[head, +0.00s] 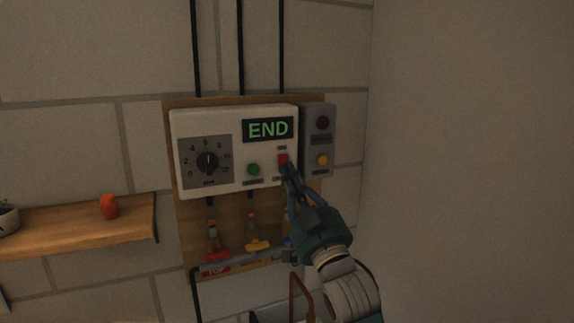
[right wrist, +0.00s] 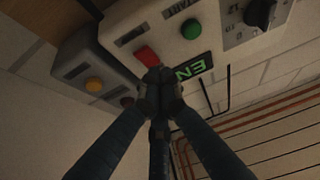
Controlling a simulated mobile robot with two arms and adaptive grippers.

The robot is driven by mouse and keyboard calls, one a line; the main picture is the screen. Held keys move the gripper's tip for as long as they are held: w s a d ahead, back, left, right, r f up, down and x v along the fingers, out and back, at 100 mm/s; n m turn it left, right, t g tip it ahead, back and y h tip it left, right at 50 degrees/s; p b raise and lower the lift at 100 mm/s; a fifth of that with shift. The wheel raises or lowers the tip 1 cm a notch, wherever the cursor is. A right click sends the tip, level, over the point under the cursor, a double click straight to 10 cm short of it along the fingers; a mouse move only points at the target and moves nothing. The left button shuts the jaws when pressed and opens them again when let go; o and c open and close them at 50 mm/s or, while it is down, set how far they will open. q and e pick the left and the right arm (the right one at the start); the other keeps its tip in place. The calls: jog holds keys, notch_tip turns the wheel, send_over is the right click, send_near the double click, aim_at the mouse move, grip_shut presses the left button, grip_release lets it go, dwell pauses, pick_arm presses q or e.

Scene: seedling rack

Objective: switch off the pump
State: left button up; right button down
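The white pump control box (head: 228,183) hangs on a wooden board, with a display (head: 268,129) reading "END" in green. Its red button (head: 283,159) is at the lower right, beside a green button (head: 254,169). My right gripper (head: 288,171) comes from below, its fingertips just under the red button. In the right wrist view, the gripper (right wrist: 158,90) has its fingertips together with nothing between them, by the red button (right wrist: 146,56). I cannot tell whether they touch it. My left gripper is out of view.
A grey box (head: 317,145) with a dark red lamp (head: 323,122) and a yellow lamp (head: 322,160) adjoins on the right. A dial (head: 208,162) is on the left of the white box. Valves and pipes sit below. A wooden shelf (head: 95,229) holds an orange object (head: 109,206).

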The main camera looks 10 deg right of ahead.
jog(key=shift+w+a+f, duration=0.15)
jog(key=shift+w+f, duration=0.05)
jog(key=shift+w, duration=0.6)
jog(key=t+b, duration=0.1)
jog(key=b, duration=0.2)
jog(key=shift+w+f+b, duration=0.3)
jog(key=shift+w, duration=0.1)
jog(key=shift+s+f, duration=0.1)
